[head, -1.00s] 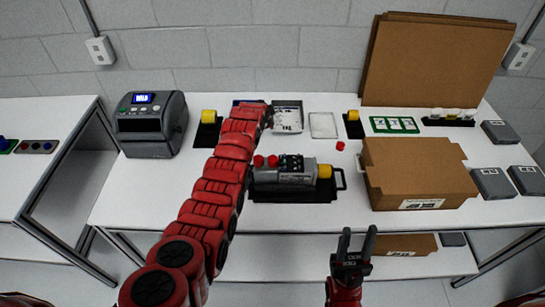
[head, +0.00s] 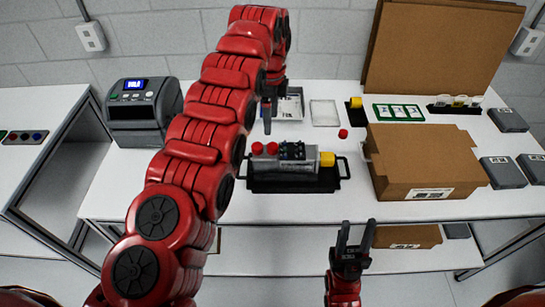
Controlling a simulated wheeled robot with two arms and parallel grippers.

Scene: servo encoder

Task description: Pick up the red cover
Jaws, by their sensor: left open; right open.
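A small red cover (head: 343,133) lies on the white table, right of centre. Two more red caps (head: 265,148) sit on the left end of a grey servo unit (head: 293,162) with a yellow right end. The unit rests in a black tray (head: 258,187) with handles. My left gripper (head: 267,125) hangs above the table behind the unit's left end, left of and apart from the loose red cover. It is open, its fingers partly overlapping in view. My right gripper (head: 356,233) is open and empty in front of the table's front edge.
A brown cardboard box (head: 425,165) stands right of the red cover. Behind are a white tray (head: 323,113), a yellow roll (head: 355,103) and a green-framed card (head: 398,112). A grey label printer (head: 144,112) stands at the left. Front-left table is clear.

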